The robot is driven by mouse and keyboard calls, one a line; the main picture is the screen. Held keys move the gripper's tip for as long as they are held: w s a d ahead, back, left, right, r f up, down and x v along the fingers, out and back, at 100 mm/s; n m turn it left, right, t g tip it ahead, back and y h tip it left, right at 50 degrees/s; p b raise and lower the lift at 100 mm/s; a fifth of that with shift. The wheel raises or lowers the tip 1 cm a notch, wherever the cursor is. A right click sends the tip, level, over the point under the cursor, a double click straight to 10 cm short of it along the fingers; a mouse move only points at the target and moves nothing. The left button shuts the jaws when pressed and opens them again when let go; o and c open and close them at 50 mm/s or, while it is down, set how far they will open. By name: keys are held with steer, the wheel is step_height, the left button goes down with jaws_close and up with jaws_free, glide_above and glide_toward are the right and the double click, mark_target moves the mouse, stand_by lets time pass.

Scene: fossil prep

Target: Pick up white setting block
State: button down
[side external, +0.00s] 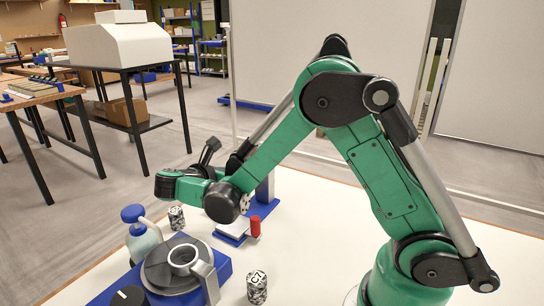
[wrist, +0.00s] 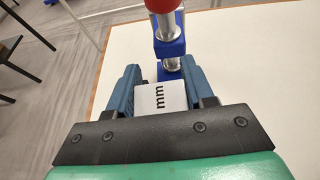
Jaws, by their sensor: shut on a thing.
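The white setting block (wrist: 160,97), a flat-faced piece with black "mm" lettering, shows in the wrist view. It sits between the two blue fingers of my gripper (wrist: 160,68), which is shut on it. In the side external view my gripper's fingers are largely hidden by my own wrist. A white piece (side external: 231,227) shows below the wrist there, among blue parts; I cannot tell whether it is the block. I cannot tell whether the block touches the surface below.
Just beyond the block stands a device with a red knob (wrist: 161,5), silver shaft and blue body; the red part (side external: 255,228) also shows from the side. A blue-topped bottle (side external: 143,240), a round stage (side external: 158,277) and patterned cylinders (side external: 257,288) stand nearby on the white table (side external: 325,255).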

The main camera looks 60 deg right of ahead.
step_height(320, 180, up, 11)
steer(key=w+a+r+n+t+y, duration=0.3)
steer(key=a+r+n+t+y, duration=0.2)
steer(key=a+n+t+y, duration=0.6)
steer(key=s+d+f+m+g+h, duration=0.1)
steer(key=d+f+m+g+h, duration=0.1)
steer(key=d+m+g+h, duration=0.3)
steer(key=s+d+f+m+g+h, duration=0.1)
steer(key=s+d+m+g+h, duration=0.1)
steer(key=d+m+g+h, duration=0.4)
steer(key=shift+f, duration=0.4)
step_height(320, 180, down, 20)
steer(key=shift+r, duration=0.2)
steer(key=shift+f, duration=0.15)
